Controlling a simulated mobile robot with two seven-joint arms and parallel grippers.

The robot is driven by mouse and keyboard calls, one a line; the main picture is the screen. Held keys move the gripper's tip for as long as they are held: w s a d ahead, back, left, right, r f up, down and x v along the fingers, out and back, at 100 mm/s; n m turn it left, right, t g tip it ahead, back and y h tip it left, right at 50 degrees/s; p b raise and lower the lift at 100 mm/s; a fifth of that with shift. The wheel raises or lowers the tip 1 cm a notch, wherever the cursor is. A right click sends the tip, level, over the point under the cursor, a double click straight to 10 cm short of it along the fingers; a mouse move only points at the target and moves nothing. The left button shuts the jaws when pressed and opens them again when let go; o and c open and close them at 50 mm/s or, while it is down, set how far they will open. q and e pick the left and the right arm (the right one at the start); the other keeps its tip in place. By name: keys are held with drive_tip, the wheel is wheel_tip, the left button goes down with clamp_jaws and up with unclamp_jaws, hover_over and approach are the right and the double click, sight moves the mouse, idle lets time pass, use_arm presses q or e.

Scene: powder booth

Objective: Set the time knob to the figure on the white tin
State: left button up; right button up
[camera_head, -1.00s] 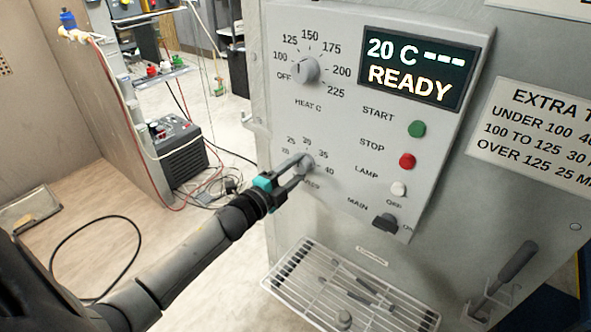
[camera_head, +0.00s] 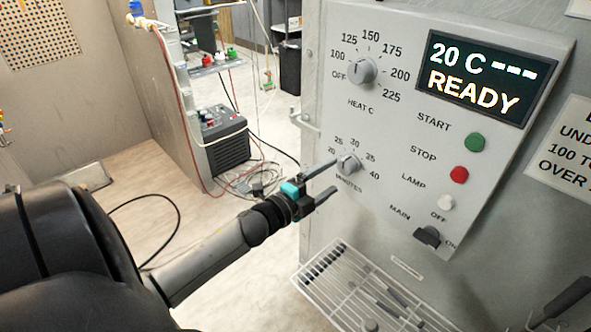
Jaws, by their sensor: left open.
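The time knob (camera_head: 348,164) is the small grey knob marked MINUTES, low on the oven's control panel (camera_head: 395,150). Figures from 20 to 40 ring it; its pointer is too small to read surely. My left gripper (camera_head: 334,177) is open and empty, just left of and below the knob. Its upper fingertip overlaps the knob's left edge in the picture; I cannot tell if they touch. The white tin is not in view. My right gripper is not in view.
Above is the HEAT C knob (camera_head: 361,71), beside a display (camera_head: 474,76) reading 20 C and READY. Green START (camera_head: 475,142), red STOP (camera_head: 459,175), LAMP and MAIN switches lie right. A wire rack (camera_head: 345,290) juts out below. A partly cut-off sign (camera_head: 562,150) is at right.

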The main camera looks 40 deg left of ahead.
use_arm(q)
drive_tip(key=s+b, duration=0.1)
drive_tip(key=s, duration=0.9)
drive_tip(key=shift+s+a+r, duration=0.15)
drive_tip(key=shift+s+a, duration=0.2)
drive_tip(key=shift+a, duration=0.05)
drive_tip(key=s+f+n+g+y+b, duration=0.1)
drive_tip(key=s+f+n+g+b, duration=0.15)
drive_tip(key=f, duration=0.95)
drive_tip(key=s+f+n+g+y+b, duration=0.1)
drive_tip(key=s+f+n+g+b, duration=0.2)
drive_tip(key=f, duration=0.9)
drive_tip(key=s+f+n+g+y+b, duration=0.1)
drive_tip(key=s+f+n+g+b, duration=0.2)
drive_tip(key=f, duration=0.9)
drive_tip(key=s+d+f+n+g+b, duration=0.2)
drive_tip(key=s+d+f, duration=0.2)
drive_tip(key=s+f, duration=0.4)
drive_tip(key=s+d+f+n+g+h+b, duration=0.1)
drive_tip(key=s+d+f+n+g+b, duration=0.1)
drive_tip(key=s+d+f, duration=0.3)
drive_tip(key=s+d+f+n+g+b, duration=0.2)
drive_tip(key=s+d+f+g, duration=0.2)
drive_tip(key=s+f, duration=0.7)
wheel_tip(320, 180, down, 2)
drive_tip(key=shift+d+f+h, duration=0.1)
drive_tip(key=shift+d+h, duration=0.3)
drive_tip(key=shift+d, duration=0.25)
drive_tip(key=shift+c, duration=0.4)
